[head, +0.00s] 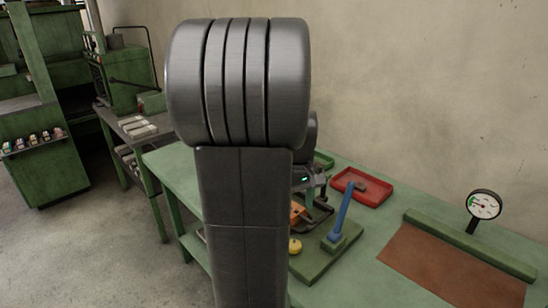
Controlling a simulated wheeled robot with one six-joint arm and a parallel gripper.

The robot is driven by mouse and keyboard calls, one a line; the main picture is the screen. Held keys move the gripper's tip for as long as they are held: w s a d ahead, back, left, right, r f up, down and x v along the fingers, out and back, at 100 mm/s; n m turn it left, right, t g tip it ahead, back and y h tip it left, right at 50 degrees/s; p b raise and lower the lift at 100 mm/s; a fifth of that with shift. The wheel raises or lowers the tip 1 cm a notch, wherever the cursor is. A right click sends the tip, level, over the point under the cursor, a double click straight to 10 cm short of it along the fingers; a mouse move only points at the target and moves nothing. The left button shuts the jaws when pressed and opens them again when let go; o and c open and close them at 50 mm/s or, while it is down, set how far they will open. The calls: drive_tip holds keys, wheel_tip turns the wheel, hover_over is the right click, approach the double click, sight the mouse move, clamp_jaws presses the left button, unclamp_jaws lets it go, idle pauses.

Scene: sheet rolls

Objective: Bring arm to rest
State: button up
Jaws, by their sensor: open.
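My own arm fills the middle of the head view as a large dark grey upright link with a ribbed rounded joint at its top. My gripper (312,197) shows partly behind the right side of this link, with a small green light on its body. It is open and sits above the green workbench (380,195), near an orange object (297,213) and a dark tray (318,222). The link hides part of the gripper and of the bench. I see nothing held between the jaws, though they are small and partly covered.
A red tray (375,194) holds a dark piece. A blue upright handle (343,209) stands on a green base (322,262) beside a yellow knob (295,246). A dial gauge (484,205) stands by a brown sheet (440,268) and green bar (470,246). Green machines stand left; a wall lies behind.

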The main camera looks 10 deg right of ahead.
wheel_tip(320, 180, down, 14)
drive_tip(key=shift+r+b, duration=0.1)
drive_tip(key=shift+b, duration=0.25)
idle(0.5)
